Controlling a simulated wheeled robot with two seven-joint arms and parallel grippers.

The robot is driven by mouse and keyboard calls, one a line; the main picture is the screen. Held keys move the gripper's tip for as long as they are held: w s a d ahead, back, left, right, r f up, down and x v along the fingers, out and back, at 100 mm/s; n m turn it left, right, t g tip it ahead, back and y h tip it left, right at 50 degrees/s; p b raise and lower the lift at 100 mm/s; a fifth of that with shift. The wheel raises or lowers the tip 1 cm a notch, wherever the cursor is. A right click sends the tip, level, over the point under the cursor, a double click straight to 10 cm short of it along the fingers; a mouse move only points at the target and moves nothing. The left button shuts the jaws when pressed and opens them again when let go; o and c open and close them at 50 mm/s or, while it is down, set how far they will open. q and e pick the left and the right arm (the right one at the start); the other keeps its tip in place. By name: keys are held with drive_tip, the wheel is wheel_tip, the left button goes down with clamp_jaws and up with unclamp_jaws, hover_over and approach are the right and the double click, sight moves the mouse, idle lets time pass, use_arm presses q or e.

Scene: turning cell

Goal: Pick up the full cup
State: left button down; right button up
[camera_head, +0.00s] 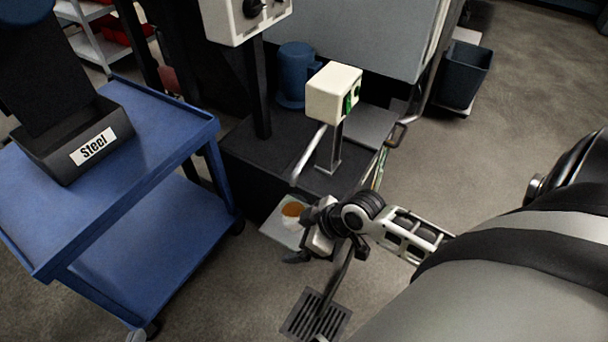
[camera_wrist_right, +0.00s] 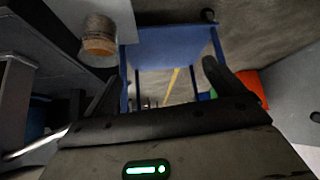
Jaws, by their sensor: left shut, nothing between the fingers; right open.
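The cup (camera_head: 293,211) is small and pale with orange-brown contents. It stands on a light grey plate (camera_head: 275,228) low beside the dark machine base. My right gripper (camera_head: 303,236) is just to the right of the cup in the head view, with its fingers open. In the right wrist view the cup (camera_wrist_right: 99,38) shows at upper left, outside the gap between the two dark fingers (camera_wrist_right: 165,88). Nothing is between these fingers, and I see no contact with the cup.
A blue cart (camera_head: 165,130) with a black bin labelled Steel (camera_head: 70,160) stands at left. A cream box with a green button (camera_head: 333,93) stands on a post above the base. A pedal (camera_head: 316,316) lies on the floor below. The floor at right is mostly clear.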

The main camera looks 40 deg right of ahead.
drive_tip(key=w+d+f+n+g+b, duration=0.2)
drive_tip(key=w+d+f+b, duration=0.25)
drive_tip(key=d, duration=0.45)
drive_tip(key=n+y+b, duration=0.1)
drive_tip(key=n+b, duration=0.1)
drive_tip(key=b, duration=0.2)
approach(305, 204)
drive_tip(key=shift+g, duration=0.3)
drive_tip(key=a+f+b, duration=0.1)
drive_tip(key=f, duration=0.1)
drive_tip(key=w+a+f+b, duration=0.1)
drive_tip(key=a+f, duration=0.1)
drive_tip(key=w+a+f+b, duration=0.1)
drive_tip(key=a+f, duration=0.1)
drive_tip(key=shift+w, duration=0.1)
drive_tip(key=shift+w+a+f+b, duration=0.15)
drive_tip(key=shift+a+f+b, duration=0.15)
drive_tip(key=shift+f, duration=0.1)
drive_tip(key=b+x, duration=0.2)
drive_tip(key=x, duration=0.2)
drive_tip(key=shift+w+a, duration=0.15)
use_arm(q)
drive_tip(key=w+d+f+t+h, duration=0.1)
drive_tip(key=d+f+t+h, duration=0.1)
drive_tip(key=d+f+h, duration=0.1)
drive_tip(key=shift+d+f+h, duration=0.3)
drive_tip(key=shift+d+f, duration=0.25)
drive_tip(key=shift+d, duration=0.1)
